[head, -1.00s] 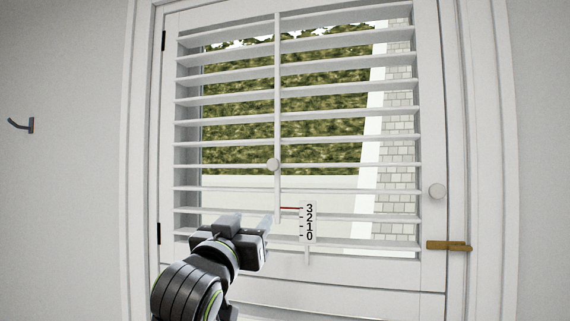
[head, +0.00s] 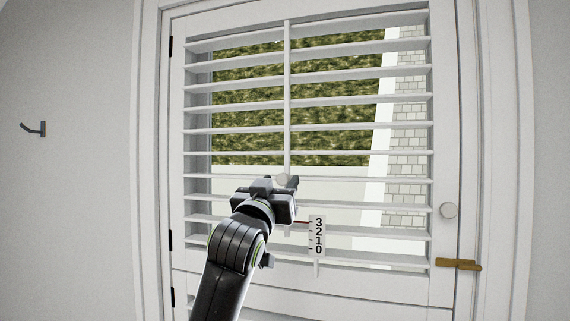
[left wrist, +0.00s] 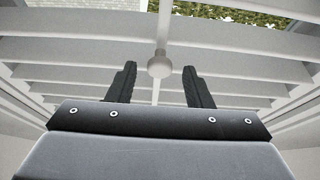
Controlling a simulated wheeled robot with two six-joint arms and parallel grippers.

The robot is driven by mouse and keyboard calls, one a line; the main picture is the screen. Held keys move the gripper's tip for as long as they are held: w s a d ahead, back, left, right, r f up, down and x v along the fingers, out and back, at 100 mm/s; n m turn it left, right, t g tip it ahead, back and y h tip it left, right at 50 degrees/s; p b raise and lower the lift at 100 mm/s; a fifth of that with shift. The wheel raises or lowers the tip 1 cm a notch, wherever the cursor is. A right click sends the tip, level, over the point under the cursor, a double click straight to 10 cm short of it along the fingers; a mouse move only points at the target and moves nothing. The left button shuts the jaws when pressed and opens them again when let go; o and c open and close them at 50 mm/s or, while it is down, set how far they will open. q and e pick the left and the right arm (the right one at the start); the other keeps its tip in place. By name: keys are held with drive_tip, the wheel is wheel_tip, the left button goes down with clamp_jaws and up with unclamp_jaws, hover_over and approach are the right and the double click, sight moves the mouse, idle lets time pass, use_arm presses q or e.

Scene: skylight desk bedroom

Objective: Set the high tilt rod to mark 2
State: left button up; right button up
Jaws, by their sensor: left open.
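The white tilt rod (head: 287,120) runs vertically down the middle of the shutter slats. Its round white knob (head: 282,180) also shows in the left wrist view (left wrist: 160,66). The scale plate (head: 317,237) reads 3, 2, 1, 0 from top to bottom. The red pointer (head: 302,222) is level with the 3. My left gripper (head: 280,185) is open at the knob; its fingers (left wrist: 159,80) show either side of the knob in the left wrist view. I cannot tell whether they touch it. The gripper hides part of the lower rod. My right gripper is out of view.
A dark wall hook (head: 34,128) is at far left. The space before the right slats is clear.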

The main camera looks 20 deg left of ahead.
use_arm(q)
drive_tip(key=shift+p+x, duration=0.9)
drive_tip(key=shift+x, duration=1.45)
drive_tip(key=shift+c, duration=0.4)
clamp_jaws()
